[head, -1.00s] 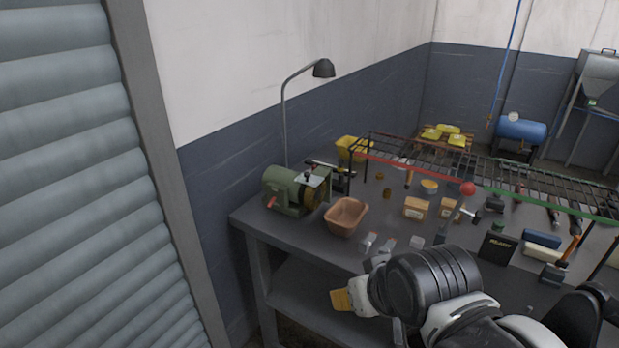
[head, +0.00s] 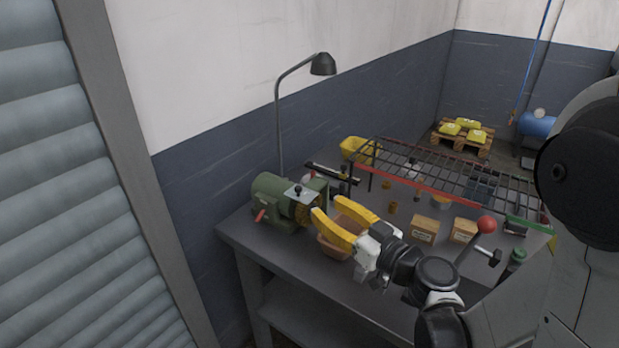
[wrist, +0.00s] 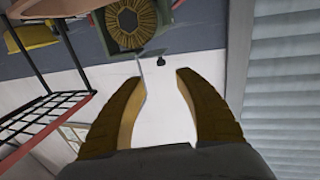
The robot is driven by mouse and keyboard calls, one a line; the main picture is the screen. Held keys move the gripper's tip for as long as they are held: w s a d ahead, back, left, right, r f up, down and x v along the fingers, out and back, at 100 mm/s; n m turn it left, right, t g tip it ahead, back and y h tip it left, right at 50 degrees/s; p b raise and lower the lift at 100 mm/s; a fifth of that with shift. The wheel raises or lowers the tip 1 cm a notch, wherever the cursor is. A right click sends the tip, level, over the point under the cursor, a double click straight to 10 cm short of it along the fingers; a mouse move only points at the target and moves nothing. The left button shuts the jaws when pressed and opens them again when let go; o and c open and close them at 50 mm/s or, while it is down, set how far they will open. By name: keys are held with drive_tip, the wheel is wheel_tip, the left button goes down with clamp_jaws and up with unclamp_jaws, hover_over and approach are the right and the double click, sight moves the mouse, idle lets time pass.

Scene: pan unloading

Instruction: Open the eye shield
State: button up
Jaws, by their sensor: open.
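The green bench grinder (head: 272,200) stands at the far left corner of the workbench. Its eye shield (head: 302,192) appears as a small pale plate with a dark knob, above the yellowish wheel. My gripper (head: 329,207) is open and empty, its two yellow fingers pointing left toward the grinder. In the head view the fingertips are just right of the shield; I cannot tell the exact gap. In the wrist view my gripper (wrist: 162,77) is open, with the grinder's round wheel (wrist: 128,22) beyond the fingertips at the top. The shield is not clear there.
A terracotta tray (head: 331,250) sits below my fingers, partly hidden. A wire rack (head: 440,175) with a red front edge stands to the right. A lamp (head: 323,65) rises behind the grinder. Small boxes (head: 424,229) and a yellow bin (head: 354,150) are on the bench.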

sight(301, 190)
drive_tip(key=b+x, duration=0.1)
drive_tip(key=x, duration=0.9)
drive_tip(key=shift+w+a, duration=0.15)
drive_tip(key=shift+a, duration=0.2)
clamp_jaws()
